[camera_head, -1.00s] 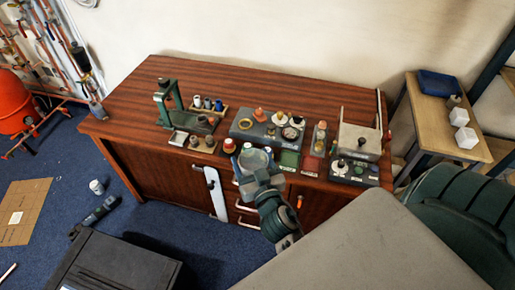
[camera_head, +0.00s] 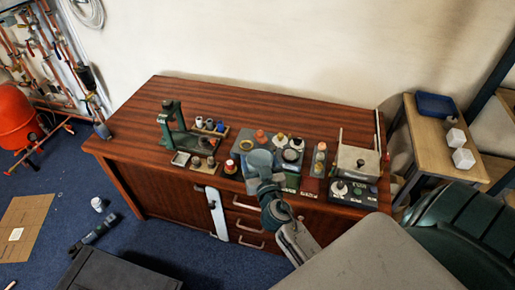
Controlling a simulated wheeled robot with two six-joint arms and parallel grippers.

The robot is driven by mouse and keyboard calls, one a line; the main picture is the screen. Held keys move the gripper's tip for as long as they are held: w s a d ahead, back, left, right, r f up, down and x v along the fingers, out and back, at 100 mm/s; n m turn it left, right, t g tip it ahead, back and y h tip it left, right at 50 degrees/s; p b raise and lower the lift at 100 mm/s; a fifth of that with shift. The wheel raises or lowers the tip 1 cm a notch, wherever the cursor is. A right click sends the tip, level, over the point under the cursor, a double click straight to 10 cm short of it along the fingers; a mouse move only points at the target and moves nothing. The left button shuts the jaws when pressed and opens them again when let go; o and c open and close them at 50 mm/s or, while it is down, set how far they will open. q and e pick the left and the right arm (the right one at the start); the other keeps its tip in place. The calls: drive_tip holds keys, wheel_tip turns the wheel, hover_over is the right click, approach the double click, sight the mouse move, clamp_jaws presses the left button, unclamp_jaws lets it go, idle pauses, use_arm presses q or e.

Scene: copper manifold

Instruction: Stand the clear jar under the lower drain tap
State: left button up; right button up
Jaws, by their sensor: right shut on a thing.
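The clear jar (camera_head: 259,160) is a greyish see-through cup, held over the front of the wooden bench. My right gripper (camera_head: 264,181) is shut on it from the front side; the fingers are small and partly hidden. The jar looks roughly upright; its height above the bench top is hard to tell. The copper pipework (camera_head: 55,45) stands against the wall at the upper left, with a red tank (camera_head: 15,124) beside it. The lower drain tap cannot be made out at this size.
The wooden bench (camera_head: 140,115) carries a green press (camera_head: 171,125), trays, small bottles and a metal box (camera_head: 358,162). Its left end is bare. On the blue floor lie a cardboard sheet (camera_head: 25,222), a white cup (camera_head: 97,204) and a dark tool (camera_head: 95,232). A green chair (camera_head: 460,220) stands right.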

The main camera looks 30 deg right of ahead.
drive_tip(key=w+d+f, duration=0.4)
drive_tip(key=w, duration=0.3)
drive_tip(key=shift+d+p, duration=0.15)
drive_tip(key=shift+p, duration=0.25)
drive_tip(key=shift+f, duration=0.1)
drive_tip(key=o, duration=1)
